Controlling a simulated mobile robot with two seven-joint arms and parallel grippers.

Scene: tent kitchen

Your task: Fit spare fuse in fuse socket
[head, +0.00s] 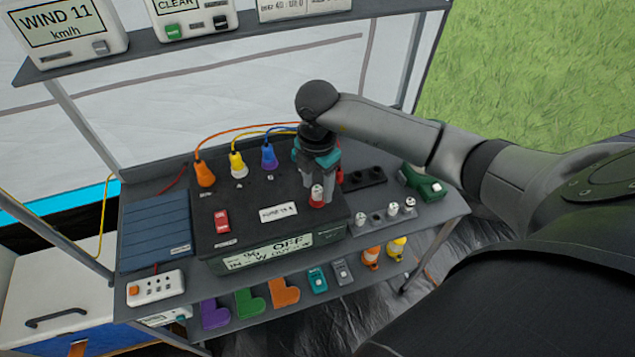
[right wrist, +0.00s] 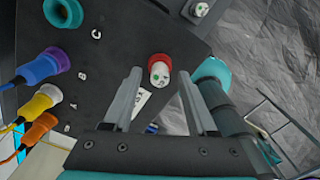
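A white fuse (head: 317,192) with a green dot on top stands upright in the red fuse socket (head: 317,204) at the right front of the black power box. In the right wrist view the fuse (right wrist: 159,74) sits inside the red rim (right wrist: 158,57). My right gripper (head: 321,187) points down over it. Its fingers (right wrist: 160,73) are open, one on each side of the fuse, with gaps showing. More white fuses (head: 393,209) stand in a grey rack right of the box. My left gripper is in no view.
Orange (head: 204,174), yellow (head: 238,165) and blue plugs (head: 268,157) with cables stand on the box behind. A shelf hangs above.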

